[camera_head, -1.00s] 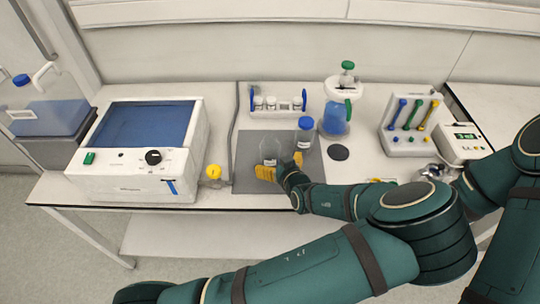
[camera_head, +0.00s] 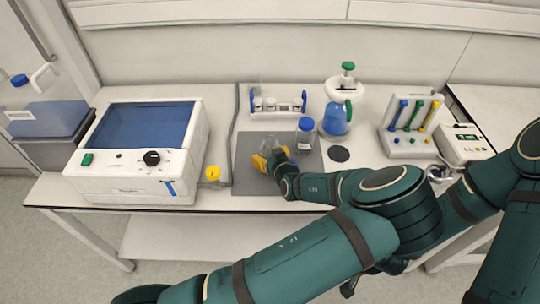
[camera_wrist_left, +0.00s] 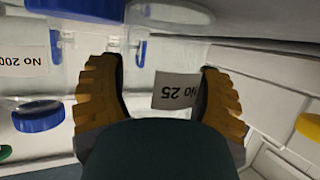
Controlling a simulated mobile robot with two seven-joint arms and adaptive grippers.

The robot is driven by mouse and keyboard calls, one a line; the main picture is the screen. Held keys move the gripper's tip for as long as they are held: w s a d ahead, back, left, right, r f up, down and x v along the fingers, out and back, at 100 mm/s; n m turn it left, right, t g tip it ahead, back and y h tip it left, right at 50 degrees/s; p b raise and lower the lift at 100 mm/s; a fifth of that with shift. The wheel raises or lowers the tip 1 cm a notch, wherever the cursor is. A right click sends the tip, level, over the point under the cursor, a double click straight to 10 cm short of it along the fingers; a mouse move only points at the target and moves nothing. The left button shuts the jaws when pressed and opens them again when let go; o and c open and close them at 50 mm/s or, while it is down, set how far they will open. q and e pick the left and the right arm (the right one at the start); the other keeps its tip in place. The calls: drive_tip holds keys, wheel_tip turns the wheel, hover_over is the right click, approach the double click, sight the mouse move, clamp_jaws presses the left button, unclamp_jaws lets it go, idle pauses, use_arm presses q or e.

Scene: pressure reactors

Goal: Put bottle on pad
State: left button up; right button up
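A clear glass bottle (camera_head: 267,145) is upright at the grey mat (camera_head: 250,182) on the bench. In the left wrist view its label (camera_wrist_left: 176,92) reads "No 25", upside down. The yellow fingers of my left gripper (camera_head: 272,158) are on both sides of this bottle, and the label lies against the right finger. The same gripper shows in the wrist view (camera_wrist_left: 162,95); firm contact on both sides cannot be told. The bottle's base is hidden. A round black pad (camera_head: 339,154) lies bare to the right of the mat.
A blue-capped bottle (camera_head: 305,135) stands close right of my gripper. A blue flask (camera_head: 337,119) stands behind the black pad, and a small-vial rack (camera_head: 278,104) at the back. A white blue-topped machine (camera_head: 130,187) and a yellow-capped item (camera_head: 213,174) are at left.

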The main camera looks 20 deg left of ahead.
sight(270, 140)
use_arm(q)
drive_tip(key=shift+c, duration=0.4)
wheel_tip(270, 140, up, 10)
drive_tip(key=shift+p, duration=1.15)
